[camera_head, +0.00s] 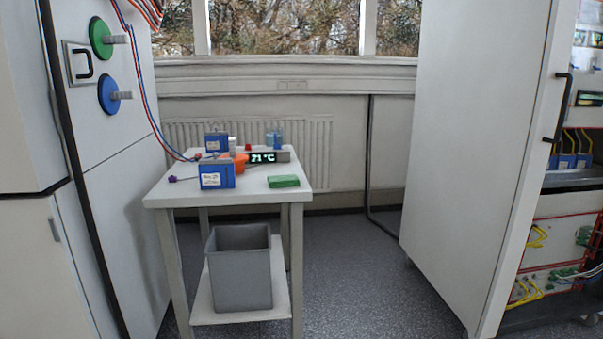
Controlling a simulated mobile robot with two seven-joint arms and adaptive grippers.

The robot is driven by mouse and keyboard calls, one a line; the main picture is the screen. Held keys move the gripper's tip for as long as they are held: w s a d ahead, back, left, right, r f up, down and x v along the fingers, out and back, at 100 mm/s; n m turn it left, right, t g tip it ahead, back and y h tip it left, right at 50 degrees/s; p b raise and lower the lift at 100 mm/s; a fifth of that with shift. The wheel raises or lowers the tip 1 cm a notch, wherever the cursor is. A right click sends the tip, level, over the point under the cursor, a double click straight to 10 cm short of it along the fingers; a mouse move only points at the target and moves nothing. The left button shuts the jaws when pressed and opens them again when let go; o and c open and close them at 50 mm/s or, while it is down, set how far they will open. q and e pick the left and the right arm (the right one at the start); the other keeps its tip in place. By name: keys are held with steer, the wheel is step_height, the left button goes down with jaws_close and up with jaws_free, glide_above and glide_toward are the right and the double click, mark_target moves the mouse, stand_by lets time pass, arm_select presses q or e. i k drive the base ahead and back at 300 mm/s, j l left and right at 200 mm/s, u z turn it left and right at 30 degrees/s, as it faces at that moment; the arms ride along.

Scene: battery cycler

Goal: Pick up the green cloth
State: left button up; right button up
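The green cloth (284,181) lies folded into a small flat block on the white table (260,194), near its right front edge. Nothing covers it in the head view. Neither of my grippers shows in this view.
A blue box (217,175), an orange item (240,163), a display reading 21 °C (264,157) and a second blue box (216,142) stand left of and behind the cloth. A grey bin (240,275) is on the lower shelf. A tall cabinet door (480,150) stands right; floor between is clear.

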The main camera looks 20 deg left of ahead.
mark_target(274, 182)
steer(key=i+l+u, duration=0.1)
steer(key=i+u, duration=0.2)
steer(key=i, duration=0.15)
steer(key=i+l+u, duration=0.15)
steer(key=i+u, duration=0.15)
steer(key=i, duration=0.15)
steer(key=i+l+u, duration=0.3)
steer(key=i, duration=0.1)
